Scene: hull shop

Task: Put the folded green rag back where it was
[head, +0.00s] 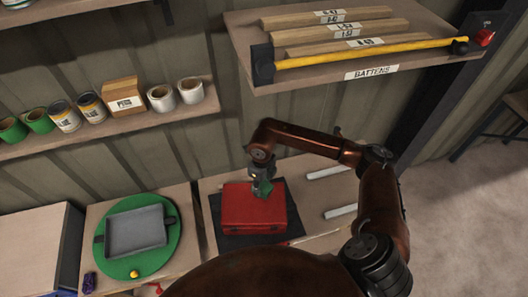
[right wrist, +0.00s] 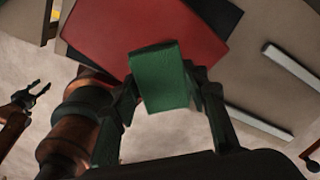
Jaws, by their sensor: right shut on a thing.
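The folded green rag (right wrist: 160,80) is held between the fingers of my right gripper (right wrist: 160,92), which is shut on it. In the head view a small part of the rag (head: 268,190) shows at my right gripper (head: 263,186), over the back part of a red box (head: 250,212). The box also shows behind the rag in the right wrist view (right wrist: 115,35). I cannot tell whether the rag touches the box. My left gripper (right wrist: 38,90) shows at the left edge of the right wrist view, with its fingers apart and empty.
The red box lies on a dark mat (head: 225,238) on the bench. Pale bars (head: 328,172) lie right of it. A green round board (head: 169,252) with a grey tray (head: 136,230) is at left. Cans and a carton (head: 123,97) stand on a shelf; a batten shelf (head: 300,82) hangs above.

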